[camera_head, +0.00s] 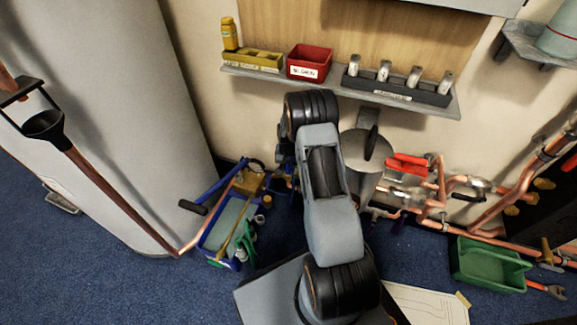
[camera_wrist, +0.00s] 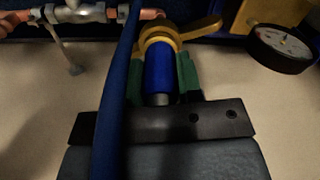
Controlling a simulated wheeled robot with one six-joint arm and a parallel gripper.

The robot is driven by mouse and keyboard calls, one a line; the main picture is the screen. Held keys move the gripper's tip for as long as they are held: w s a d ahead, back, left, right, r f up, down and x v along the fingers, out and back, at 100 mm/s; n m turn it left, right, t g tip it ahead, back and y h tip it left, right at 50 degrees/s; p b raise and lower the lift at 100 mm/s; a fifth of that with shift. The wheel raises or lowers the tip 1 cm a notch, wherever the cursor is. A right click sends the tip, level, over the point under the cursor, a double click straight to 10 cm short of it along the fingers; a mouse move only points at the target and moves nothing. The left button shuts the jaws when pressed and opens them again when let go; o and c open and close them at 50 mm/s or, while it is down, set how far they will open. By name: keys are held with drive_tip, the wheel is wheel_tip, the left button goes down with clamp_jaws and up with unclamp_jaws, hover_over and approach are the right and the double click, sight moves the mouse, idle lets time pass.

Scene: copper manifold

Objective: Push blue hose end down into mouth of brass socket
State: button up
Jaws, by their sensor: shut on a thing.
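In the wrist view, my gripper (camera_wrist: 160,76) has green fingers closed on both sides of the blue hose end (camera_wrist: 158,68). The rounded brass socket (camera_wrist: 160,38) lies directly beyond the hose end, in line with it. The blue end appears to meet the brass rim; I cannot tell how deep it sits, as the mouth is hidden. A long blue hose length (camera_wrist: 116,105) passes in front of the gripper on the left. In the head view, my arm hides the gripper and hose end.
A round gauge (camera_wrist: 283,48) is right of the socket. Pipework with a grey valve (camera_wrist: 80,13) is at left. In the head view, a blue tool tray (camera_head: 213,239) is left of my arm, copper pipes (camera_head: 480,232) at right, and a loaded shelf (camera_head: 340,88) above.

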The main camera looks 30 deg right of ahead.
drive_tip(key=o, duration=1.1)
drive_tip(key=shift+c, duration=0.2)
drive_tip(key=shift+r, duration=0.1)
wheel_tip(320, 180, up, 7)
drive_tip(key=p, duration=0.3)
drive_tip(key=shift+r, duration=0.2)
